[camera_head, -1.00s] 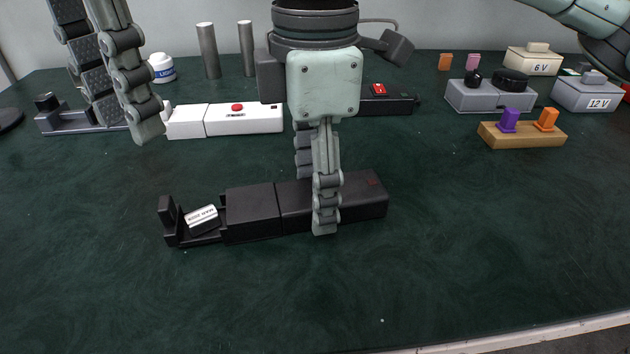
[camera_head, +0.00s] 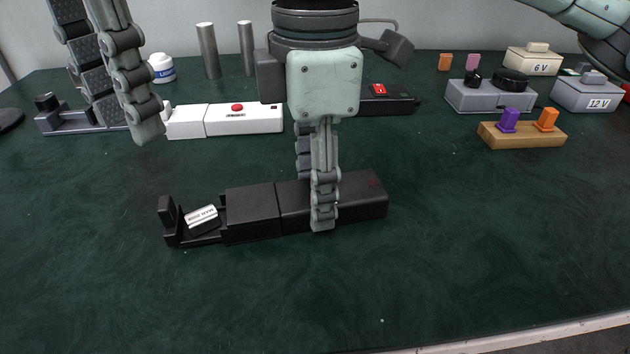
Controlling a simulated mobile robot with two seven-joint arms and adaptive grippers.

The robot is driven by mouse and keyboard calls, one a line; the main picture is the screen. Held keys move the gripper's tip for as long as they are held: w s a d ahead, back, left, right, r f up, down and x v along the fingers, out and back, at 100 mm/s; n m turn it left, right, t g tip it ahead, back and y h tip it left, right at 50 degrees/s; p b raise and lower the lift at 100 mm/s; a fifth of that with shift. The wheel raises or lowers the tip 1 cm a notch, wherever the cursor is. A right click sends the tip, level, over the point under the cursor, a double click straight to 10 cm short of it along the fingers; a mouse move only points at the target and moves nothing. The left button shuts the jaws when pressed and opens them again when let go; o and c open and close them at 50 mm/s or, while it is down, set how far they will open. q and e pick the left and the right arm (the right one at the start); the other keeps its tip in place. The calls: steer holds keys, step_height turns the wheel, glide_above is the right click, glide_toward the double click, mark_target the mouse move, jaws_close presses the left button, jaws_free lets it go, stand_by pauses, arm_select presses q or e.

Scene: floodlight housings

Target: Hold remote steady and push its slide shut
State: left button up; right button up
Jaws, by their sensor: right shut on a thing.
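The black remote (camera_head: 253,210) lies on the dark green table, with its slide (camera_head: 203,238) pulled out at the left end. The slide has an upright end wall (camera_head: 168,211). A small block with a white printed label (camera_head: 201,217) sits tilted in the open slide. My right gripper (camera_head: 324,205) comes down from above and is shut on the remote's body, right of the slide; its far finger is largely hidden. My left gripper (camera_head: 128,125) is at the upper left, apart from the remote. Its fingers look spread, with nothing seen between them.
Behind stand a white unit with a red button (camera_head: 240,118), a black unit with a red switch (camera_head: 385,99), two grey cylinders and a white jar (camera_head: 161,67). At right are a wooden block with pegs (camera_head: 522,135) and grey boxes. The table's front is clear.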

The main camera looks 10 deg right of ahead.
arm_select(q)
steer(key=shift+c, duration=0.3)
jaws_close()
steer(key=a+m+h, duration=0.4)
steer(key=a+m, duration=0.5)
steer(key=a, duration=0.2)
steer(key=x, duration=1)
steer(key=shift+d+f, duration=0.1)
steer(key=shift+d, duration=0.35)
steer(key=d, duration=0.2)
steer(key=shift+d, duration=0.85)
